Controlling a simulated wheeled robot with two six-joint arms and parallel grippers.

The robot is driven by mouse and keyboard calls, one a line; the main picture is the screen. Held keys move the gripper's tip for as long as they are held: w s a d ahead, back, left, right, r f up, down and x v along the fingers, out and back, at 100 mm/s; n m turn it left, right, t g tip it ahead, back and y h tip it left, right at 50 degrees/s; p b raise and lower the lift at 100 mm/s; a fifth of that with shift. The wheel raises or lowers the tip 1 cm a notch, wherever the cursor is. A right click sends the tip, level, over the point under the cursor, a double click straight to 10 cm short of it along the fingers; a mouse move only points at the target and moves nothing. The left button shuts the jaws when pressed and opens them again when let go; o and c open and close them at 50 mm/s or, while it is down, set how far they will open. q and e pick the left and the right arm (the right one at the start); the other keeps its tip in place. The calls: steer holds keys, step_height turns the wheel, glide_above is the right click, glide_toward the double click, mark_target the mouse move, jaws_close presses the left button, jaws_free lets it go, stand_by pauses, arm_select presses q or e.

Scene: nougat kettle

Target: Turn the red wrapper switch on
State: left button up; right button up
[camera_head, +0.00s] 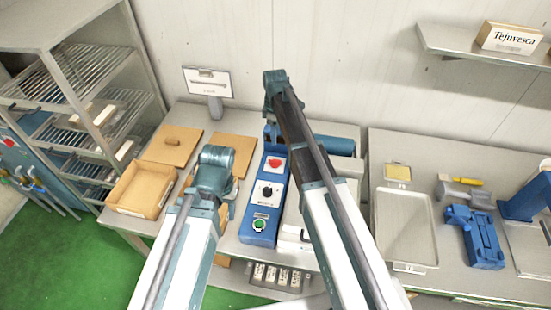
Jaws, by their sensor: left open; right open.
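The blue wrapper control box (262,207) stands on the table between my arms. It has a red round button (274,163) at its far end, a black rotary switch (267,191) in the middle and a green button (260,225) at the near end. The end of my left arm, with its gripper (217,158), is just left of the box, apart from the red button. The end of my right arm, with its gripper (273,84), is beyond the red button, towards the wall. Both grippers are empty; their fingers are hard to make out. The switch's lit state cannot be told.
A tan tray (119,208) and flat boards (175,138) lie left of the box. A small display on a stand (207,82) is behind. A second table at right holds a metal tray (433,251) and a blue device (480,246). A wire rack (125,145) stands at far left.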

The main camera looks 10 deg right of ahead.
mark_target(275, 162)
step_height(275, 162, down, 13)
steer(key=b, duration=1.2)
steer(key=shift+r, duration=0.1)
steer(key=shift+c, duration=0.3)
jaws_close()
